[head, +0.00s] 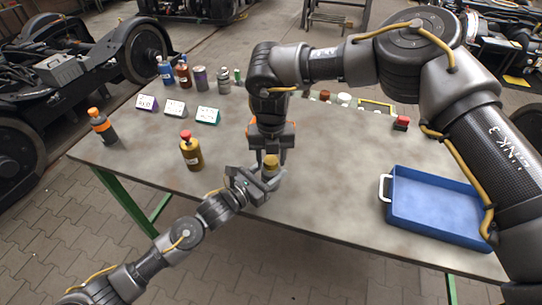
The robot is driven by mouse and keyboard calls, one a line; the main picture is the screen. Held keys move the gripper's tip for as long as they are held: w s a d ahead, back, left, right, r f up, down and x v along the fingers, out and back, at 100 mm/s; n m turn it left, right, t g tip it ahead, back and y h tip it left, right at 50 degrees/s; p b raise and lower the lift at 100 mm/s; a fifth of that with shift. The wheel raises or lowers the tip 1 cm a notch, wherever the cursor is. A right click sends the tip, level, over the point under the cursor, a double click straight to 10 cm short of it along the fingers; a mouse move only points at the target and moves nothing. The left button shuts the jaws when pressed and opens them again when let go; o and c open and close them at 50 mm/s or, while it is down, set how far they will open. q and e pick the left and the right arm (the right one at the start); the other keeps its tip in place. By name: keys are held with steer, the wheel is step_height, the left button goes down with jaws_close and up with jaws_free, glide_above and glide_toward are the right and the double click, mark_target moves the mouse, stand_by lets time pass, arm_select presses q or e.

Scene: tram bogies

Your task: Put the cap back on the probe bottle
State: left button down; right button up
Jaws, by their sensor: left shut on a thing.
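A small bottle with a gold-yellow top (271,162) stands upright near the middle of the table's front part. My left gripper (266,181) reaches in from the front left and is shut on this bottle low down. My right gripper (271,154) points straight down above it, its two fingers apart on either side of the gold-yellow top, with what looks like a gap at each side. Whether that top is a cap or the bottle's own upper part is too small to tell. The bottle's lower part is mostly hidden by my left gripper.
A mustard bottle with a red cap (191,152) stands left of my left gripper. A dark bottle with an orange cap (102,127) is near the left edge. Several bottles and cans stand behind small labelled blocks (175,108). A blue tray (437,207) lies at the right.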

steer(key=c, duration=0.8)
steer(key=o, duration=1.2)
steer(key=shift+r, duration=0.15)
step_height(320, 180, up, 12)
arm_select(q)
steer(key=c, duration=0.5)
jaws_free()
